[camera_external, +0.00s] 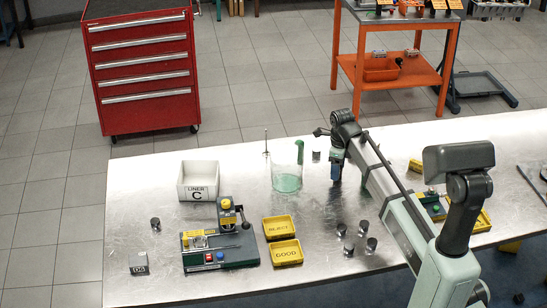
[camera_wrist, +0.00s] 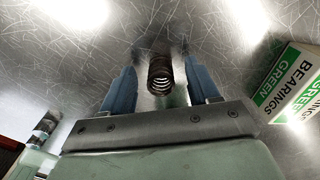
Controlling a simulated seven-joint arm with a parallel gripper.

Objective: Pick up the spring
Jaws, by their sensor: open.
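The spring (camera_wrist: 160,74) is a dark coil seen nearly end-on in the wrist view, at the top centre, with its lighter rings showing inside. My gripper (camera_wrist: 161,82) is open, with one blue finger to the left of the spring and one to the right. A gap shows on both sides, wider on the left, and the spring sits closer to the right finger. In the external view my gripper (camera_external: 337,170) points down over the metal table, right of the glass jar. I cannot make out the spring there.
The metal table (camera_external: 130,215) holds a glass jar (camera_external: 287,178), a white bin marked C (camera_external: 198,195), a REJECT tray (camera_external: 279,228), a GOOD tray (camera_external: 286,253), a green fixture (camera_external: 225,258) and several small metal cylinders. A bearings box (camera_wrist: 291,80) shows right of my gripper.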

